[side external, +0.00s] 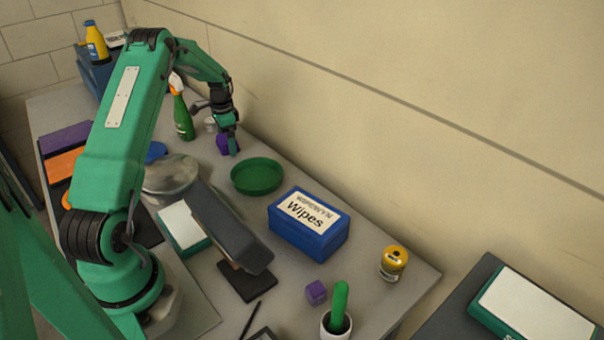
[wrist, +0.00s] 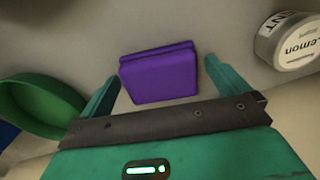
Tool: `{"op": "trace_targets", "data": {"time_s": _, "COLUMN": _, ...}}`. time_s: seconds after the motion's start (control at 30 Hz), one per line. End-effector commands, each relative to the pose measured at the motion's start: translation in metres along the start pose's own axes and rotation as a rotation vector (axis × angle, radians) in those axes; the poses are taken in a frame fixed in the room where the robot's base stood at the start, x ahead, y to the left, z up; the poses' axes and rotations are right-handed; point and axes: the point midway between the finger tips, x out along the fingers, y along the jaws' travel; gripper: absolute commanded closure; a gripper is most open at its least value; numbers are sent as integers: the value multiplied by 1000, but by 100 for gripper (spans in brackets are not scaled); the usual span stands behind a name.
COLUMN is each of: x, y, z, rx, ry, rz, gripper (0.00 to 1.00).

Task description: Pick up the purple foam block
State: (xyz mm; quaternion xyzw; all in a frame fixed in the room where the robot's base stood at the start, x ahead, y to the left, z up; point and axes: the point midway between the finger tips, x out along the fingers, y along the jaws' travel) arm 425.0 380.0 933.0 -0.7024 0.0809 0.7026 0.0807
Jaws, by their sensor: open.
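A purple block (side external: 222,143) stands on the table under my gripper (side external: 231,148), partly hidden by it in the side view. In the wrist view the purple block (wrist: 160,73) lies between the two green fingers of my gripper (wrist: 161,72). I cannot tell how far down the fingers reach. A smaller purple cube (side external: 316,292) sits apart near the table's front, by a white cup.
A green round dish (side external: 257,178) is close in front of my gripper. A lemon-labelled tin (wrist: 291,42) and a green spray bottle (side external: 183,118) stand near the block. A blue wipes box (side external: 308,240) and a yellow tin (side external: 394,263) are farther off. A wall runs along the back.

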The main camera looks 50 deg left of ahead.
Motion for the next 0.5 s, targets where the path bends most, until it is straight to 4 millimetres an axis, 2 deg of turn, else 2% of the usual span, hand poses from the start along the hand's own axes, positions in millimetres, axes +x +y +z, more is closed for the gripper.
{"op": "trace_targets", "data": {"time_s": 0.4, "x": 0, "y": 0, "z": 0, "rx": 0, "ry": 0, "rz": 0, "gripper": 0}}
{"op": "trace_targets", "data": {"time_s": 0.43, "x": 0, "y": 0, "z": 0, "rx": 0, "ry": 0, "rz": 0, "gripper": 2}}
{"op": "trace_targets", "data": {"time_s": 0.5, "x": 0, "y": 0, "z": 0, "rx": 0, "ry": 0, "rz": 0, "gripper": 16}}
